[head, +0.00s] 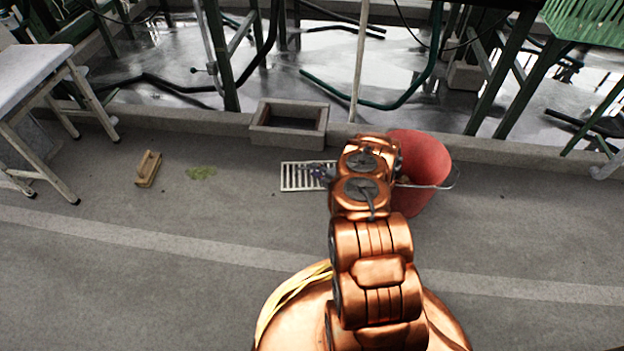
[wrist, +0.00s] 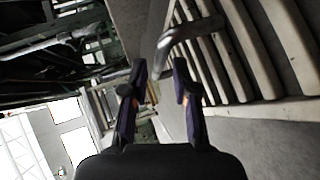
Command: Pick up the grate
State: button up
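The grate (head: 298,177) is a pale slatted panel lying on the grey floor, left of the red bucket. In the wrist view its pale slats (wrist: 243,62) fill the upper right, close beyond the right finger. My gripper (head: 322,174) is over the grate's right part, which my arm and gripper partly hide. In the wrist view my gripper (wrist: 159,68) has its two dark fingers apart. A grey bent bar (wrist: 185,37) shows at the fingertips; I cannot tell whether it belongs to the grate or lies between the fingers.
The red bucket (head: 424,160) stands right of the grate, partly behind my arm. A concrete basin (head: 289,124) sits behind the grate against a low kerb. A wooden block (head: 148,169) and a green patch (head: 201,173) lie on the left. The floor left of the grate is mostly free.

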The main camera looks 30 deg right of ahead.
jog(key=shift+b+x, duration=1.35)
jog(key=shift+b, duration=0.2)
jog(key=shift+w, duration=0.15)
grip_shut()
